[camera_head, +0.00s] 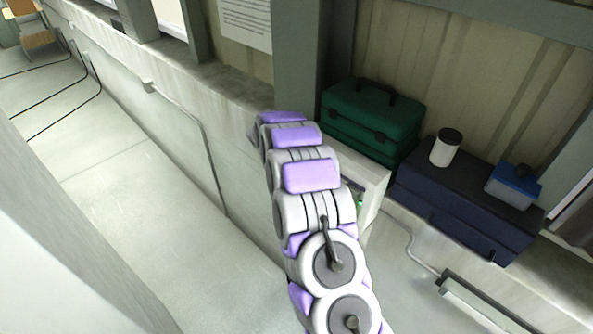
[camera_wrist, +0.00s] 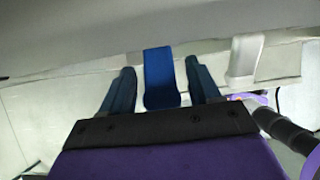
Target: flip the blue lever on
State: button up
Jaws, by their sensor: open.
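The blue lever (camera_wrist: 160,78) is a flat blue bar in the middle of the wrist view. My gripper (camera_wrist: 159,65) is open, with one dark finger on each side of the lever. Small gaps show between the lever and both fingers; I cannot tell how far along the lever they reach. In the head view my arm covers the place where the gripper works, so neither the fingers nor the blue lever can be made out there.
A white lever (camera_wrist: 243,60) stands right of the blue one. A pale box (camera_head: 372,188) with a green light sits behind my arm. A green case (camera_head: 372,122), a dark blue case (camera_head: 455,205), a white canister (camera_head: 446,147) and a small blue box (camera_head: 513,186) are at right.

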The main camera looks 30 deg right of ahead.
jog(key=shift+r, duration=0.1)
jog(key=b+v, duration=0.2)
jog(key=v, duration=1.5)
jog(key=shift+a+b, duration=0.25)
jog(key=shift+b, duration=0.15)
jog(key=shift+w, duration=0.1)
jog(key=s+a+f+m+g+y+b, duration=0.1)
jog(key=s+a+f+m+b, duration=0.3)
jog(key=s, duration=1.2)
jog(key=s+a+f+m+g+y+b, duration=0.1)
jog(key=s+a+f+m+y+b, duration=0.1)
jog(key=s+f+m+b, duration=0.8)
jog(key=s+a+f+m+g+y+b, duration=0.1)
jog(key=s+a+f+m+b, duration=0.4)
jog(key=s, duration=1.6)
notch_tip(320, 180, down, 4)
jog(key=m+y+b, duration=0.1)
jog(key=m+b, duration=0.2)
jog(key=b, duration=0.2)
jog(key=shift+s+a+f+g+b, duration=0.25)
jog(key=shift+s+a+g+b, duration=0.05)
jog(key=shift+a+g+b, duration=0.1)
